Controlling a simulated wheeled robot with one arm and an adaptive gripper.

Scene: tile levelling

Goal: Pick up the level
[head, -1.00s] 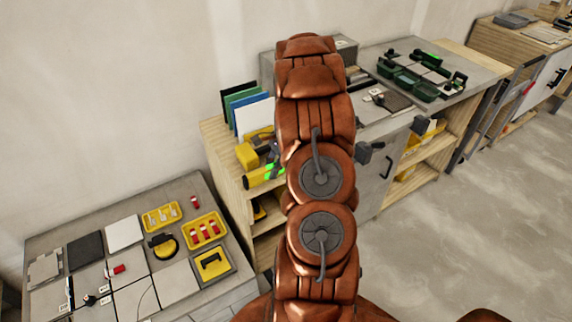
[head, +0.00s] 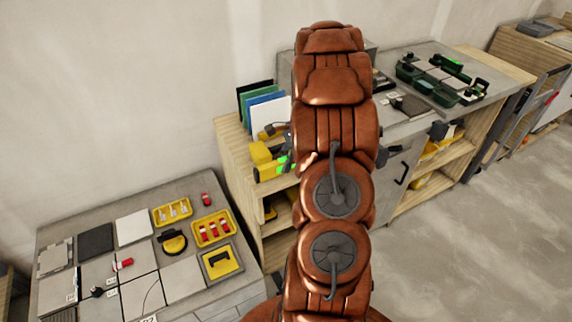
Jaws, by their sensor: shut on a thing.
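A yellow level (head: 268,172) with a bright green patch shows just left of my arm in the head view, in front of the wooden shelf's upper part. Its right end runs behind the arm, so its full length is hidden. My brown arm stands upright across the middle of the picture. It hides my gripper, so the fingers and their contact with the level cannot be seen.
A wooden shelf (head: 237,150) carries upright coloured panels (head: 268,112). A low table (head: 193,308) at the lower left holds tiles, yellow trays (head: 213,228) and tools. A grey worktop (head: 398,128) behind bears green tools (head: 442,82). Open floor (head: 480,240) lies at the right.

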